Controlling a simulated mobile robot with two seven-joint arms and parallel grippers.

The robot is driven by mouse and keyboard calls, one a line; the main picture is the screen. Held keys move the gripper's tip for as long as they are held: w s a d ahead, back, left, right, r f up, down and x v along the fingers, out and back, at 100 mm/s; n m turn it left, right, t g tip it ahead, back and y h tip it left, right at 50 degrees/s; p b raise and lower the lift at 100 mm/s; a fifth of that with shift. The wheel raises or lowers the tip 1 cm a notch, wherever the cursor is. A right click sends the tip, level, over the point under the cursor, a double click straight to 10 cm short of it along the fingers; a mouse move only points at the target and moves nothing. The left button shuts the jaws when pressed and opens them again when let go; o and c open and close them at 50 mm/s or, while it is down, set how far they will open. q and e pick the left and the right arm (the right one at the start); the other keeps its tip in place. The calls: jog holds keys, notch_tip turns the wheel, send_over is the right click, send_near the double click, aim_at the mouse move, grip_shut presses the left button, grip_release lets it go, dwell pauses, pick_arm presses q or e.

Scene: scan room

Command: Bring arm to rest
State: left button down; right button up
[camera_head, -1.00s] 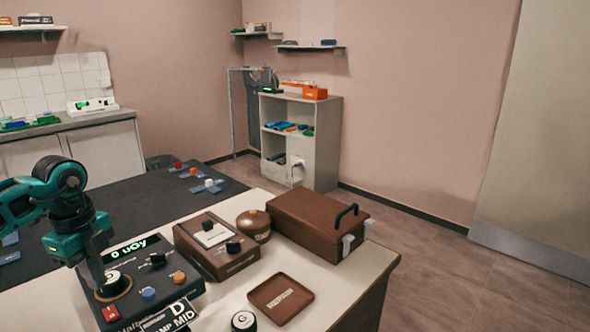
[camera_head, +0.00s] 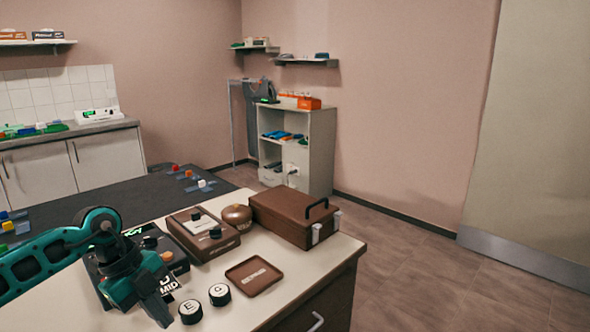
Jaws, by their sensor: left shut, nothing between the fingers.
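My left arm comes in from the left edge in the head view. Its gripper (camera_head: 160,309) points down at the front of the cream table, just left of a round disc marked E (camera_head: 190,311). The gripper is shut and empty. It hides part of the dark control box (camera_head: 150,245) behind it, including most of its display and dials. Whether the fingertips touch the tabletop I cannot tell. My right arm is not in view.
On the cream table (camera_head: 235,318) stand a brown meter box (camera_head: 203,234), a round brown pot (camera_head: 237,216), a brown case with a black handle (camera_head: 293,218), a small brown tray (camera_head: 254,276) and a disc marked G (camera_head: 220,294). Open floor (camera_head: 440,290) lies to the right.

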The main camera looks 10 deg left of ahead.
pick_arm(q)
jog(key=s+d+r+n+t+h, duration=0.1)
jog(key=s+d+n+t+h, duration=0.2)
jog(key=d+t+h, duration=1.35)
jog(key=s+a+f+n+g+y, duration=0.1)
jog(key=s+f+n+y, duration=0.1)
jog(key=f+n+y, duration=0.45)
jog(key=s+a+f+n+y, duration=0.15)
jog(key=f+n+y, duration=0.25)
jog(key=n+y, duration=0.45)
jog(key=s+a+f+n+g+y, duration=0.2)
jog(key=s+a+f+g+y, duration=0.1)
jog(key=s+f, duration=0.6)
jog(key=shift+s+a+f+g+y, duration=0.2)
jog(key=shift+f+g+y, duration=0.35)
jog(key=shift+g, duration=0.4)
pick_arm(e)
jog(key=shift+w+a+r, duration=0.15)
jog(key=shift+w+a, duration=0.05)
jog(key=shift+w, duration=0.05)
